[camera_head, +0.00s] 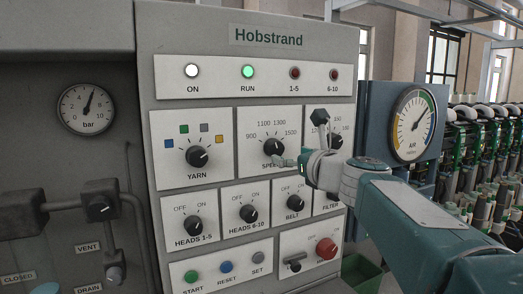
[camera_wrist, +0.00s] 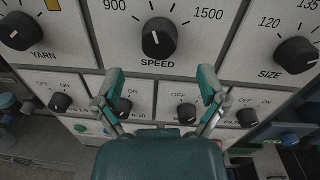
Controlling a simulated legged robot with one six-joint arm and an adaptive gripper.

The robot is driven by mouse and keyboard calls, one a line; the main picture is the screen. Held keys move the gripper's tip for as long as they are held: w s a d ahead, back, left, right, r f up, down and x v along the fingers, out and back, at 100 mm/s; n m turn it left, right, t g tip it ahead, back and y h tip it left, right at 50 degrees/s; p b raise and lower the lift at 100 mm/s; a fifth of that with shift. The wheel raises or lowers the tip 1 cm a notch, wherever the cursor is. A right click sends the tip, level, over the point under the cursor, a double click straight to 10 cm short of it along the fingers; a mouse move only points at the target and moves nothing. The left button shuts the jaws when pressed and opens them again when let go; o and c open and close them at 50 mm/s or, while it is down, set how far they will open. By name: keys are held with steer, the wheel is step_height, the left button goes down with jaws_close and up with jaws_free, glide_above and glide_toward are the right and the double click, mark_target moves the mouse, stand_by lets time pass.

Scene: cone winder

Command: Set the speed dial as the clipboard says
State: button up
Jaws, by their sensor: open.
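The speed dial (camera_head: 273,147) is a black knob on the grey control panel, with 900, 1100, 1300 and 1500 around it. In the wrist view the speed dial (camera_wrist: 159,38) shows a white pointer line aimed nearly straight up, slightly left. My gripper (camera_wrist: 160,82) is open and empty, its two teal fingers spread below the dial and apart from it. In the head view my gripper (camera_head: 287,162) is at the dial's lower right and hides part of the SPEED label. No clipboard shows in either view.
The yarn dial (camera_head: 197,156) is left of the speed dial, and the size dial (camera_wrist: 296,54) is right. The heads 6-10 switch (camera_head: 249,213) and belt switch (camera_head: 296,202) lie below. A blue-backed air gauge (camera_head: 413,125) stands right. My arm partly covers the size and filter area.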

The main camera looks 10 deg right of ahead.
mark_target(278, 150)
steer(key=x, duration=0.5)
steer(key=shift+w+a, duration=0.15)
steer(key=shift+w, duration=0.15)
steer(key=c, duration=1.2)
